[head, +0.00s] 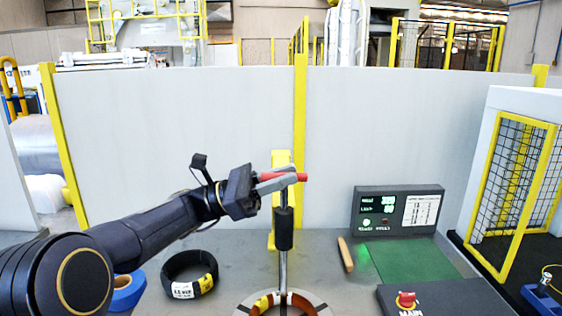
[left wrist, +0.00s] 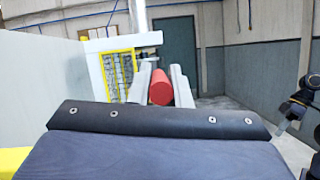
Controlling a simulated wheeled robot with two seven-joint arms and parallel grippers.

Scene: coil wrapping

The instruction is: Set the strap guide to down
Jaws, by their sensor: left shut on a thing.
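The strap guide appears to be the upright metal rod (head: 283,262) with a black sleeve (head: 284,228) and a red crosswise handle (head: 299,177) at its top. Its lower end stands at a round ring-shaped base (head: 322,307), partly cut off by the bottom edge. My left gripper (head: 280,181) comes in from the left and is shut on the red handle. In the left wrist view the handle's red end (left wrist: 161,88) shows between the two grey fingers.
A black coil (head: 190,273) with a yellow label and a blue roll (head: 127,290) lie left on the table. Right are a wooden-handled tool (head: 345,254), a green mat (head: 410,258), a display box (head: 397,211) and a red button (head: 406,299). A yellow-framed mesh cage (head: 512,195) stands far right.

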